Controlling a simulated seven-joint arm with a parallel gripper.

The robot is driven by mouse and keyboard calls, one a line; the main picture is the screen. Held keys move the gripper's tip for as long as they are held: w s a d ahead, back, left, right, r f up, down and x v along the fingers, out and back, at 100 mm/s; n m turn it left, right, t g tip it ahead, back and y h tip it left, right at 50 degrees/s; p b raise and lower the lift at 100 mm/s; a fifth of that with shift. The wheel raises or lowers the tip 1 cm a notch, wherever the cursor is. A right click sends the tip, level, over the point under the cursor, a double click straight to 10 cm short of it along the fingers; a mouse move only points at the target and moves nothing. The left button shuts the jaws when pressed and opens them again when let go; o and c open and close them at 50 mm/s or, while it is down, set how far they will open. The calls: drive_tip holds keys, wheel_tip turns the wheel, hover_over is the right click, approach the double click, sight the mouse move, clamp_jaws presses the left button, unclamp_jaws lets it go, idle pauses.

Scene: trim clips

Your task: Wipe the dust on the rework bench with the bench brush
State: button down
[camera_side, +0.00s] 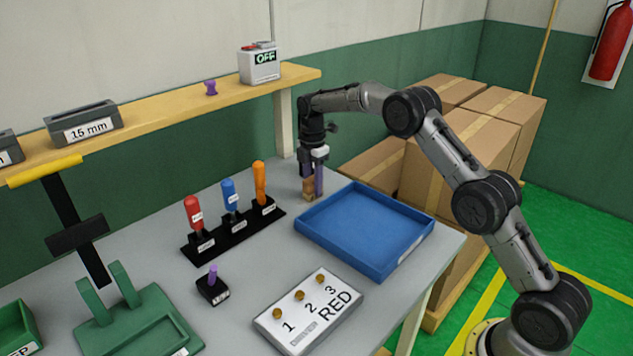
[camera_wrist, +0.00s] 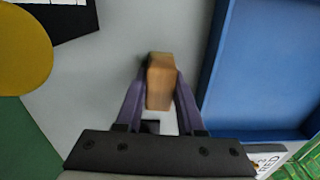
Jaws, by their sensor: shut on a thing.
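My gripper (camera_side: 314,182) is shut on the bench brush (camera_side: 308,189), a small block with a wood-coloured body. In the wrist view the brush (camera_wrist: 161,82) sits between the two purple fingers of my gripper (camera_wrist: 160,100). It is low over the back of the grey rework bench (camera_side: 240,275), between the tool rack and the blue tray. I cannot tell whether its underside touches the bench. I cannot make out any dust on the bench in either view.
A blue tray (camera_side: 318,232) lies just right of my gripper. A black rack (camera_side: 233,238) with red, blue and orange-handled tools stands to the left. A white RED panel (camera_side: 308,310) and small black holder (camera_side: 212,290) are nearer the front. A shelf (camera_side: 180,96) runs behind.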

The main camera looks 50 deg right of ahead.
drive_tip(key=shift+a, duration=1.8)
drive_tip(key=shift+a+f, duration=0.2)
drive_tip(key=shift+a, duration=1.25)
drive_tip(key=shift+r, duration=0.1)
wheel_tip(320, 180, up, 6)
wheel_tip(320, 180, up, 3)
